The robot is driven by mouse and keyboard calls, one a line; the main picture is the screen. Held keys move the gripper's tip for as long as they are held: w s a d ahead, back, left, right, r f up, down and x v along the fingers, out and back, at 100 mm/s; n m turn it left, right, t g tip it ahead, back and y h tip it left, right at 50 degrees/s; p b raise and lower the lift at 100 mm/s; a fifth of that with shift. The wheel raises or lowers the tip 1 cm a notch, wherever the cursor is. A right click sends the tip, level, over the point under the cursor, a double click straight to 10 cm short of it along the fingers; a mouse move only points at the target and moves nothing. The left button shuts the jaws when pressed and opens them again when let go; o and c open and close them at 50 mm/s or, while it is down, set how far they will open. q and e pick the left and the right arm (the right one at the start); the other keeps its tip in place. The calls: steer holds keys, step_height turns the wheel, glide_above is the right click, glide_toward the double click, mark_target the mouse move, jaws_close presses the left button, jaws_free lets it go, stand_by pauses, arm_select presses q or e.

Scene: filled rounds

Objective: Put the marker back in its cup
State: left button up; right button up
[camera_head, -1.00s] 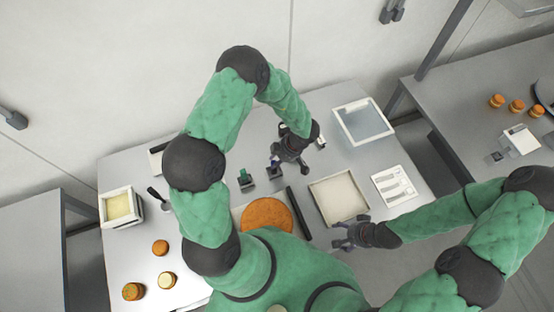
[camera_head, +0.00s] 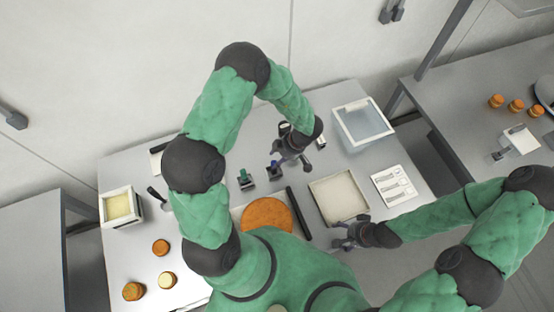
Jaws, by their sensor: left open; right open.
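A small dark cup (camera_head: 275,174) stands on the table just left of my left gripper. A blue piece (camera_head: 275,165), which looks like the marker, stands in it. A second dark cup (camera_head: 248,185) to its left holds a green piece (camera_head: 244,175). My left gripper (camera_head: 287,158) is open, close beside the blue piece and apparently clear of it; its fingers are small in the picture.
The white tray (camera_head: 316,187) and a dark bar (camera_head: 298,213) lie right of an orange round (camera_head: 268,214). A clear-topped bin (camera_head: 363,124) stands at the back right. A white slotted card (camera_head: 394,186) lies at right. Orange-sided jars (camera_head: 133,291) stand front left.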

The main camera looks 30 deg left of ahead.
arm_select(q)
steer(key=v, duration=1)
steer(key=shift+r, duration=0.15)
steer(key=shift+s, duration=0.1)
